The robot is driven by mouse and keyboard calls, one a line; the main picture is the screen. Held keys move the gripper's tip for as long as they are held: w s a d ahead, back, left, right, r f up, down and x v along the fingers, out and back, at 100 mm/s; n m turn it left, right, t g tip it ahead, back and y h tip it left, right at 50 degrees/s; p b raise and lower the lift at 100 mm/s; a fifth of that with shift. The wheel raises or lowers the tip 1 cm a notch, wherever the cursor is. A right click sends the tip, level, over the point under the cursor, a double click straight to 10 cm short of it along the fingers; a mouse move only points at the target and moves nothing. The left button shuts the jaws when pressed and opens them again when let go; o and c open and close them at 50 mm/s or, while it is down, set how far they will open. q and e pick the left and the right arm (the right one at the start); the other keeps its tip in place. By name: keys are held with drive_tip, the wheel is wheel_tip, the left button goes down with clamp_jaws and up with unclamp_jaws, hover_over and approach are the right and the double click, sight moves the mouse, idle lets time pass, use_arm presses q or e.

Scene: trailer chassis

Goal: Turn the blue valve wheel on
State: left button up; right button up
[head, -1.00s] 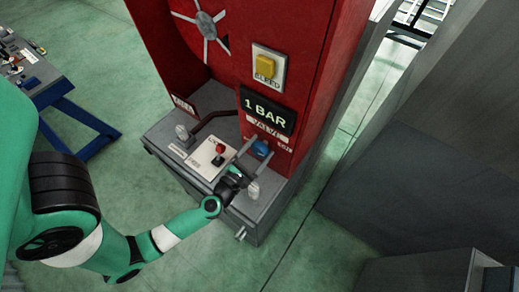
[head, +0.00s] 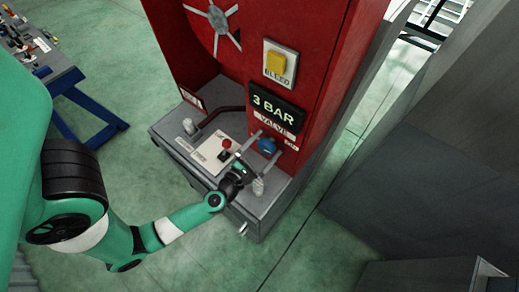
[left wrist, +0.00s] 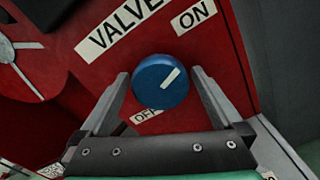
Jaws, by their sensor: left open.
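The blue valve wheel (head: 267,146) sits on the lower front of the red panel, below the VALVE label (head: 274,125). In the left wrist view, the white mark on the wheel (left wrist: 158,83) points up and right toward the ON label (left wrist: 194,16). The OFF label (left wrist: 146,115) is partly hidden below the wheel. My left gripper (head: 269,143) is open, with one finger on each side of the wheel. In the left wrist view small gaps seem to show, but I cannot tell contact for certain. My right gripper is not in view.
A display (head: 272,110) above the wheel reads 3 BAR. A grey ledge (head: 205,171) below carries a red-topped lever (head: 226,144) and pale knobs. A grey wall (head: 430,180) stands at the right.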

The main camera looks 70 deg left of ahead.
use_arm(q)
drive_tip(key=v, duration=1.1)
drive_tip(key=shift+s+b, duration=0.15)
drive_tip(key=shift+b, duration=0.3)
drive_tip(key=shift+d, duration=0.1)
